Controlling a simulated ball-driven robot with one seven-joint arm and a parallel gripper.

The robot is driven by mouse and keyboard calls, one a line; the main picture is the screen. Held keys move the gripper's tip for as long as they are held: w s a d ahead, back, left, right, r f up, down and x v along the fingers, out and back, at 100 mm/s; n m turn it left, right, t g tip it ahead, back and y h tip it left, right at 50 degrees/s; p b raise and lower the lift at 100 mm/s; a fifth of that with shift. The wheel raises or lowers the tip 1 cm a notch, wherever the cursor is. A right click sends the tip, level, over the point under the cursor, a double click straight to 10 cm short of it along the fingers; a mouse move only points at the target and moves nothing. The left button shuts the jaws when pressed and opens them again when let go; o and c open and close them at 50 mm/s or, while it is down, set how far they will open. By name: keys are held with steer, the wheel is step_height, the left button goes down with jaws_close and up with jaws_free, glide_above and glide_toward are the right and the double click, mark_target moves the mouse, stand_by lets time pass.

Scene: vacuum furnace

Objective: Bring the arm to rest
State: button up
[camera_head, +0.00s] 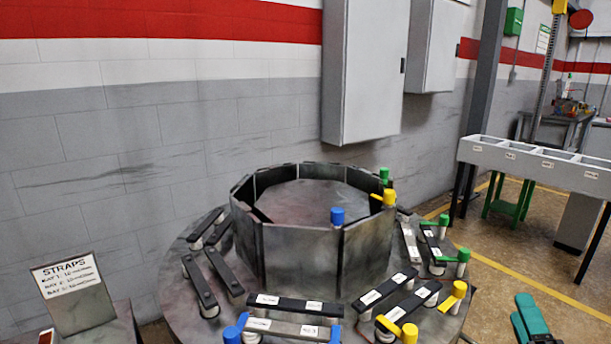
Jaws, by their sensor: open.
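My gripper is not visible in the head view, so its jaws do not show. A teal and black part shows at the lower right edge of the view; I cannot tell for sure whether it belongs to my arm. The round furnace hearth (200,318) stands in the middle, with a ring of upright dark metal panels (300,257) on it. Around the ring lie several dark straps, some with white labels, on small posts.
A sign reading STRAPS (73,293) stands on a stand at lower left. Grey wall cabinets (363,70) hang behind the hearth. A grey bin table (540,167) with labelled compartments stands at right. Floor (512,240) with yellow lines is open between hearth and table.

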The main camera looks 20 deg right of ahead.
steer(key=s+a+f+m+g+y+p, duration=0.1)
steer(key=s+a+f+m+g, duration=0.1)
steer(key=s+f+m+g, duration=0.4)
steer(key=s+a+f+m+g+y+p, duration=0.1)
steer(key=a+f+m+g, duration=0.25)
steer(key=f+m, duration=0.4)
steer(key=s+a+f+m+g+y+p, duration=0.1)
steer(key=s+a+f+g+y, duration=0.2)
steer(key=s+a, duration=0.4)
steer(key=s+a+f+m+g+y+p, duration=0.1)
steer(key=s+a+f+m+g+y, duration=0.1)
steer(key=s+a+f+g, duration=0.3)
steer(key=s+a+y, duration=0.1)
steer(key=s+a, duration=0.1)
steer(key=shift+a+f+g+y, duration=0.2)
steer(key=shift+a+g+y, duration=0.15)
steer(key=shift+y, duration=0.05)
